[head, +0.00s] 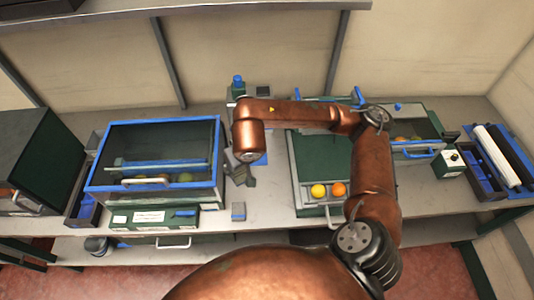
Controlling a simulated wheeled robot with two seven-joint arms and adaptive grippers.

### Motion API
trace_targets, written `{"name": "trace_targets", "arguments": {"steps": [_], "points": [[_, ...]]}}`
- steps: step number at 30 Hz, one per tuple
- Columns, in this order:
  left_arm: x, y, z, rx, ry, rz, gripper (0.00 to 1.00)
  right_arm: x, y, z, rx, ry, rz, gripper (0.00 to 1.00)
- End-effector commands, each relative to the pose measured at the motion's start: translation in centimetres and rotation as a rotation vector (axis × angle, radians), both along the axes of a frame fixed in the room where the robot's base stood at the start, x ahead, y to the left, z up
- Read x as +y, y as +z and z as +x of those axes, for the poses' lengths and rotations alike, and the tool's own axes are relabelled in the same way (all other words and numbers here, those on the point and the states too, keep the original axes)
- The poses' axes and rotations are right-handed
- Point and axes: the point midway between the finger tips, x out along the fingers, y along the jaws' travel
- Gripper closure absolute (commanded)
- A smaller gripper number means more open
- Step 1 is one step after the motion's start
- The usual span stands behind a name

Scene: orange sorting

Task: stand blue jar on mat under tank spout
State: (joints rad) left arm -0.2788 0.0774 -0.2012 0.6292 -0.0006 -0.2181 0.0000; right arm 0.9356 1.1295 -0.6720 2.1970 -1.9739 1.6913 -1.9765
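A small upright blue object (238,83), possibly the blue jar, stands at the back of the bench, just behind my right forearm; its lower part is partly hidden. My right gripper (243,180) points down over the bench, between the blue-framed clear box and the green sorting unit. Its dark fingers are small and partly covered by the wrist, so I cannot tell whether they are open or hold anything. A small grey-blue block (238,212) lies in front of it. My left gripper is out of view.
The blue-framed clear box (160,125) with fruit inside stands left of the gripper. The green sorting unit (310,210) holds two orange-yellow fruits at its front. A rack with a white roller (497,155) is at far right. Bare bench lies around the small block.

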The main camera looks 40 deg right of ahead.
Motion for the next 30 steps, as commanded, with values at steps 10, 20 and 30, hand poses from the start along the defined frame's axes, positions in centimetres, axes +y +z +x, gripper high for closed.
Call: {"name": "trace_targets", "arguments": {"steps": [10, 20, 30], "points": [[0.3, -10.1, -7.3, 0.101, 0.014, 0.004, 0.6, -5.0, -10.4, -0.7, 0.01, -0.321, -0.001, 0.92], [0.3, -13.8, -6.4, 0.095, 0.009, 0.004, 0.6, -7.2, -14.3, -0.8, 0.003, -0.489, -0.003, 0.92], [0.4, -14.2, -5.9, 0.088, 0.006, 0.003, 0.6, -10.5, -14.2, 4.6, 0.002, -0.504, -0.001, 0.92]]}}
